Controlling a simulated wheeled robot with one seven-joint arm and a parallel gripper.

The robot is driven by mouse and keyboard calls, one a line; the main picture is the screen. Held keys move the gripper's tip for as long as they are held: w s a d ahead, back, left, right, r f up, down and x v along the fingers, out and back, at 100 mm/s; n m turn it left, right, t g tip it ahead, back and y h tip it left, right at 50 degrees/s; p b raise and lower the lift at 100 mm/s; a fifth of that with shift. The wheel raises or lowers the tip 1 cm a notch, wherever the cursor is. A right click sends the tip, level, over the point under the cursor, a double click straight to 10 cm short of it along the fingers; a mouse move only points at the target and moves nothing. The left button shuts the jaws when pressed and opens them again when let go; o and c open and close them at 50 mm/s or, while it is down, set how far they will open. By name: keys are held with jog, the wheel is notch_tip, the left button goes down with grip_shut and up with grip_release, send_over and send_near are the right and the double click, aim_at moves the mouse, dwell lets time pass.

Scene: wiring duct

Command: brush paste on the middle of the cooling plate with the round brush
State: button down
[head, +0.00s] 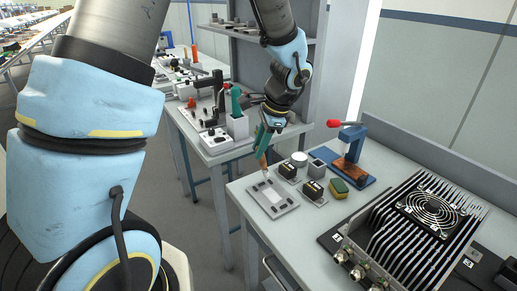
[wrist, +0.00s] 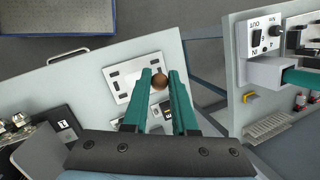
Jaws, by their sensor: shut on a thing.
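The cooling plate (head: 285,208) is a flat light grey plate with dark slots and a paler patch in its middle. It lies near the left corner of the bench, and it also shows in the wrist view (wrist: 118,74). My gripper (head: 267,143) has green fingers and is shut on the round brush (head: 263,160), which points down with its brown part below the fingers. In the wrist view the brush shows as a brown round end (wrist: 159,81) between the fingertips, beside the plate's right edge. The brush appears above the plate's far side; whether it touches is unclear.
A blue stand with a red handle (head: 350,150) is behind. A large finned unit with a fan (head: 410,225) fills the right.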

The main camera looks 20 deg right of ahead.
jog(key=shift+r+p, duration=0.95)
jog(key=shift+r, duration=0.6)
jog(key=shift+f, duration=0.1)
